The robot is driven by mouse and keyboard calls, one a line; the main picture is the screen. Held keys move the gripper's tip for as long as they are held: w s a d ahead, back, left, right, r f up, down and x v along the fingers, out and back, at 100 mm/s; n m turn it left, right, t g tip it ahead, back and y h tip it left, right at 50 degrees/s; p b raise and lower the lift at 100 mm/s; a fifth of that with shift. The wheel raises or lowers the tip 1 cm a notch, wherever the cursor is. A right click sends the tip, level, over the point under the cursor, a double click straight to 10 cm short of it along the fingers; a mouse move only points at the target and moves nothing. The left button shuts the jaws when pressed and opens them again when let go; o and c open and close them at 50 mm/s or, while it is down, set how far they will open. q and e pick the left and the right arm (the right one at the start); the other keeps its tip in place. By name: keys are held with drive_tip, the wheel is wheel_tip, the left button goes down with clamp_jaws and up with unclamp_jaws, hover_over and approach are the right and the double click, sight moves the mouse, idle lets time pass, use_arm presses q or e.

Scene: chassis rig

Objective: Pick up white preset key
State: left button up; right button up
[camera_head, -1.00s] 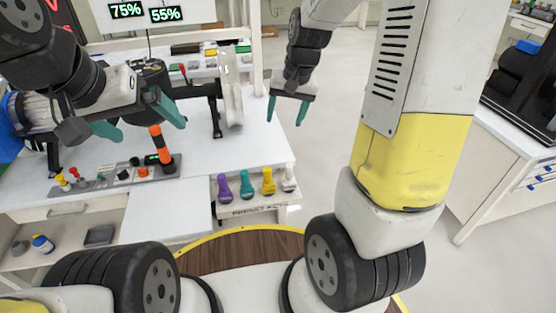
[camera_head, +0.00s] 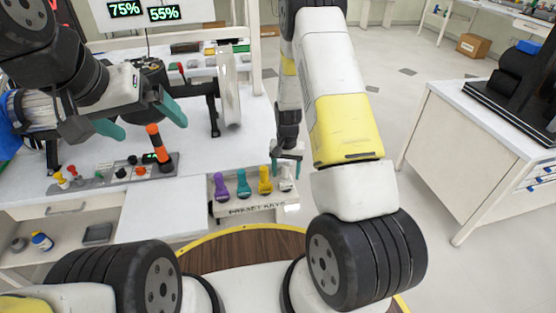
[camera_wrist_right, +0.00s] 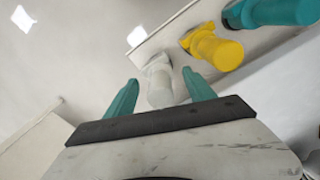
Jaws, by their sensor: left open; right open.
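The white preset key (camera_head: 286,184) stands at the right end of the preset keys rack (camera_head: 250,208). In the right wrist view the white key (camera_wrist_right: 159,84) lies between the two teal fingertips of my right gripper (camera_wrist_right: 160,88), with a small gap on each side. In the head view my right gripper (camera_head: 286,168) is open at the top of the white key and partly hides it. My left gripper (camera_head: 146,118) is open and empty above the workbench at the left.
Purple (camera_head: 220,186), teal (camera_head: 243,184) and yellow (camera_head: 265,180) keys stand in a row left of the white key; the yellow one is nearest. A control panel with an orange-and-black lever (camera_head: 159,145) sits on the bench. The floor right of the rack is clear.

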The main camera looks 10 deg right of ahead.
sight(286, 178)
wheel_tip(286, 178, down, 3)
drive_tip(key=shift+f, duration=0.15)
drive_tip(key=shift+c, duration=0.2)
clamp_jaws()
